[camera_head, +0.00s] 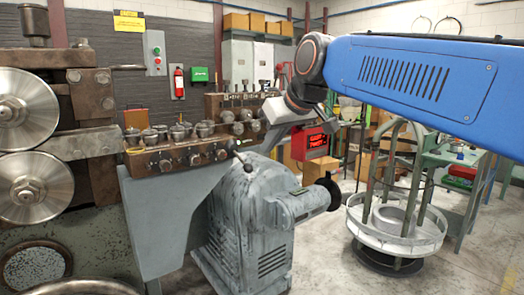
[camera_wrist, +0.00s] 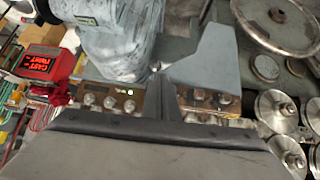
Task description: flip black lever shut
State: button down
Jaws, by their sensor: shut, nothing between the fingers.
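A short dark lever (camera_head: 242,161) stands at the right end of the brown control panel (camera_head: 180,157), just above the grey motor housing, in the head view. I cannot tell clearly how far it is tipped. My gripper (camera_head: 257,137) is over the right part of the panel, close to the lever, its fingers hard to make out there. In the wrist view my gripper (camera_wrist: 160,82) shows as two dark fingers shut together with nothing between them. They overlap the panel (camera_wrist: 117,93) and hide part of it. I cannot pick out the lever in the wrist view.
Large metal rollers (camera_head: 28,108) are at the left. The grey motor housing (camera_head: 245,215) stands below the panel. A red lit display (camera_head: 316,141) is behind my gripper. A round wire reel stand (camera_head: 395,235) is at the right, with open floor between.

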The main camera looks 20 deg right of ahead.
jog(key=shift+v, duration=0.8)
jog(key=shift+s+f, duration=0.1)
jog(key=shift+f, duration=0.05)
jog(key=s+d+f+m+g, duration=0.1)
jog(key=s+f, duration=0.6)
jog(key=f, duration=0.4)
jog(key=s+d+f+m+g+h, duration=0.1)
jog(key=s+d+f, duration=0.1)
jog(key=s+f, duration=0.4)
jog(key=s+d+f+m+g, duration=0.1)
jog(key=s+f, duration=0.6)
jog(key=f, duration=0.9)
jog(key=shift+s+d+g+h, duration=0.3)
jog(key=shift+d+g+h, duration=0.1)
jog(key=shift+d, duration=0.1)
